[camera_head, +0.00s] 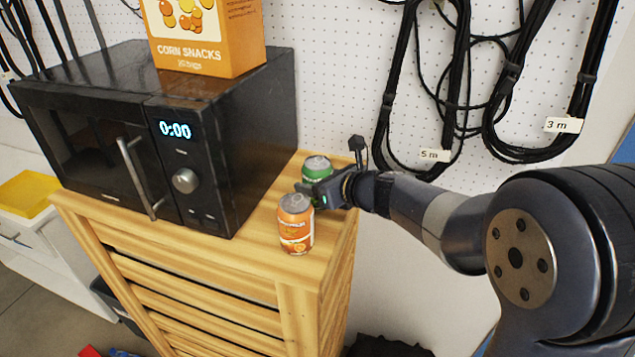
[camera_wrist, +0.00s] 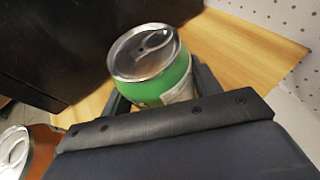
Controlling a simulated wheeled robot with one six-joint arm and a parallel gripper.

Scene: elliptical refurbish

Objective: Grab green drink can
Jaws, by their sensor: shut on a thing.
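The green drink can (camera_head: 317,168) stands on the wooden cabinet top (camera_head: 262,222), behind the orange can and to the right of the microwave. In the wrist view the green can (camera_wrist: 160,72) sits between my fingers, tilted in the picture, its silver lid showing. My gripper (camera_head: 312,187) is shut on the green can. Its lower front is hidden by my gripper in the head view. I cannot tell whether the can touches the wood.
An orange can (camera_head: 296,224) stands close in front of my gripper. A black microwave (camera_head: 150,130) is at the left, with a corn snacks box (camera_head: 205,40) on top. Coiled black cables (camera_head: 430,90) hang on the pegboard behind. The cabinet's right edge is near.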

